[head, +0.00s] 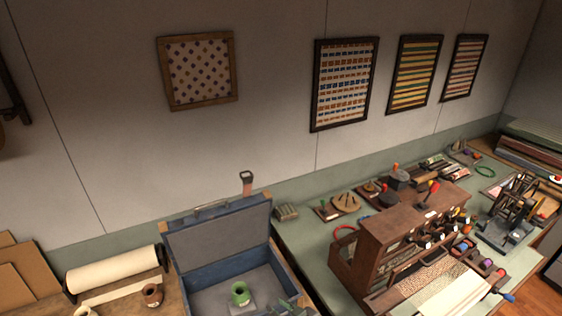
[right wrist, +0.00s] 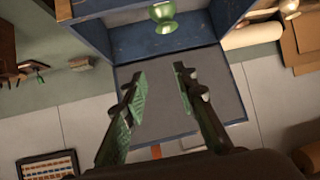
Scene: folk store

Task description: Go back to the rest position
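My right gripper (head: 286,307) shows at the bottom edge of the head view, at the front right of an open blue case (head: 177,276). In the right wrist view its two fingers with green pads (right wrist: 160,72) stand apart with nothing between them. A green spool-like piece (head: 239,292) sits inside the case, left of the gripper. It also shows in the right wrist view (right wrist: 163,14), beyond the fingertips and apart from them. My left gripper is not in view.
A paper roll (head: 112,270) and a small brown pot (head: 152,294) lie left of the case. On the right, a green-topped table (head: 298,238) carries a wooden cabinet (head: 377,245) and many small tools. Framed textiles (head: 344,84) hang on the wall.

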